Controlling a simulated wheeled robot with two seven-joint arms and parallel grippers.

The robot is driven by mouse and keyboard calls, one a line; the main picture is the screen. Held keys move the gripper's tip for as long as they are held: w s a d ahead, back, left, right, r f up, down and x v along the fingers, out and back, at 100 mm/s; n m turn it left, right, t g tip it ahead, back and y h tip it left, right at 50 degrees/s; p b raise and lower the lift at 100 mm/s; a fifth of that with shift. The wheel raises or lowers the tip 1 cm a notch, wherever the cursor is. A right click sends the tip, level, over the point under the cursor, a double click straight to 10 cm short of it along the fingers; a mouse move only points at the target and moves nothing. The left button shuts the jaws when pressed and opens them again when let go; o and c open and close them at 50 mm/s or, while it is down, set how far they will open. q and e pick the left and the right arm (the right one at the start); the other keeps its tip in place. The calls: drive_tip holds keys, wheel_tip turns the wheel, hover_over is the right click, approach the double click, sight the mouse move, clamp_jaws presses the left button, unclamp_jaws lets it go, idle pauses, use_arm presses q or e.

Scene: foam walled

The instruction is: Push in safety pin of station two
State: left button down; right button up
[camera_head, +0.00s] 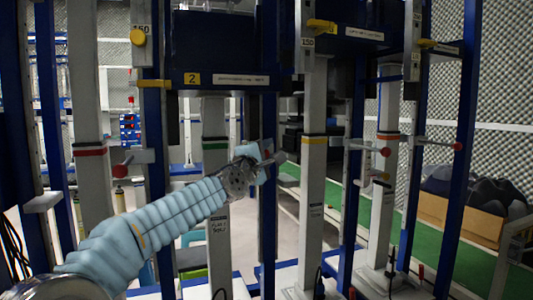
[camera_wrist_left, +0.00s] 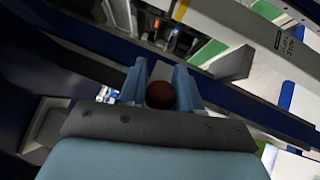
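Station two carries a yellow "2" label (camera_head: 192,79) on its dark blue crossbeam. Its safety pin has a dark red knob, seen in the left wrist view (camera_wrist_left: 160,95). My left gripper (camera_head: 258,153) is at the blue post to the right of the label. In the left wrist view the two light blue fingers (camera_wrist_left: 160,86) lie close along both sides of the knob, with no clear gap. The fingers mostly hide the knob in the head view, and how far the pin is in cannot be told. My right gripper is not in view.
Other red-knobbed pins show at the left (camera_head: 119,171) and right (camera_head: 385,152). Tall grey and blue posts stand close around my left arm. A green floor strip (camera_head: 342,215) and a cardboard box (camera_head: 455,215) lie at the right.

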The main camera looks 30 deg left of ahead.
use_arm(q)
drive_tip(key=c, duration=0.9)
unclamp_jaws()
drive_tip(key=shift+w+a, duration=0.15)
drive_tip(key=shift+a, duration=0.05)
drive_tip(key=shift+o, duration=0.2)
drive_tip(key=b+v, duration=0.9)
drive_tip(key=v, duration=0.5)
drive_tip(key=shift+d+r, duration=0.1)
